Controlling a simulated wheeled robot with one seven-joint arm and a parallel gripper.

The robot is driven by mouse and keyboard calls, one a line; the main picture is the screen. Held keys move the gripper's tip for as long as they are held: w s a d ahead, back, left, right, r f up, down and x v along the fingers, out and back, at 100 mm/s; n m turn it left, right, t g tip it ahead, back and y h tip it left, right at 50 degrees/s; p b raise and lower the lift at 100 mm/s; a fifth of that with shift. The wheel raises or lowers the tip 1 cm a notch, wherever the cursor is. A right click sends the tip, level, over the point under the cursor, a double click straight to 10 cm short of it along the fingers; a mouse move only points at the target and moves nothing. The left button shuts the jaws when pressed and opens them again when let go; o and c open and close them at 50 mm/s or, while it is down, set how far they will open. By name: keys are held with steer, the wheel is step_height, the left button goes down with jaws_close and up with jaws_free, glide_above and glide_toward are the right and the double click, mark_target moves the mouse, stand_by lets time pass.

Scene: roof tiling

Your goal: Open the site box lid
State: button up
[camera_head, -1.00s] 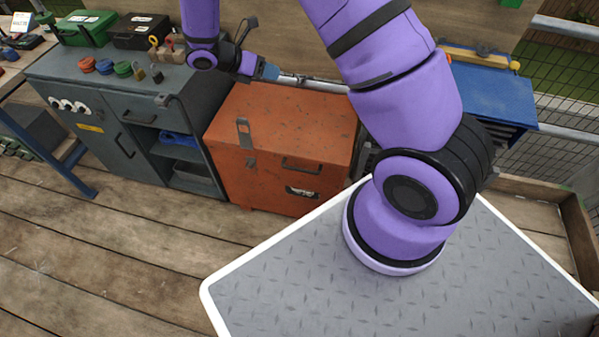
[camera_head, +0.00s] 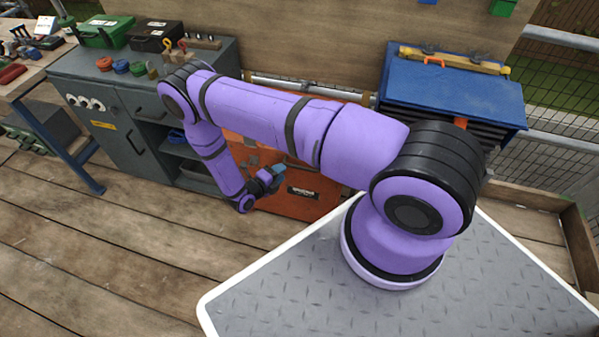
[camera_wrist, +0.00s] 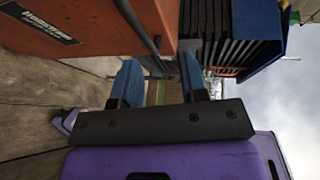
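The site box is the orange metal box (camera_head: 322,207) behind my arm in the head view. A dark label plate shows on its front. My arm hides most of its top, and little of the lid shows. My gripper (camera_head: 274,178) is low, in front of the box's front face. In the wrist view my gripper (camera_wrist: 158,88) has its two blue fingers apart with nothing between them. The box's orange front (camera_wrist: 105,22) fills the upper left there, with a dark handle bar (camera_wrist: 137,25) just beyond the fingers. I cannot tell whether a finger touches it.
A grey workbench (camera_head: 128,100) with drawers and tools stands left of the box. Wooden deck (camera_head: 130,235) in front of the box is clear on the left.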

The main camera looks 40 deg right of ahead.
mark_target(299, 168)
steer(key=shift+n+t, duration=0.4)
steer(key=shift+n, duration=0.5)
steer(key=d+f, duration=0.1)
steer(key=d, duration=0.2)
steer(key=d+f, duration=0.2)
steer(key=d, duration=0.1)
steer(key=w+d+f, duration=0.1)
steer(key=d+f, duration=0.1)
steer(key=d, duration=0.2)
steer(key=shift+s, duration=0.1)
steer(key=shift+c, duration=0.5)
jaws_close()
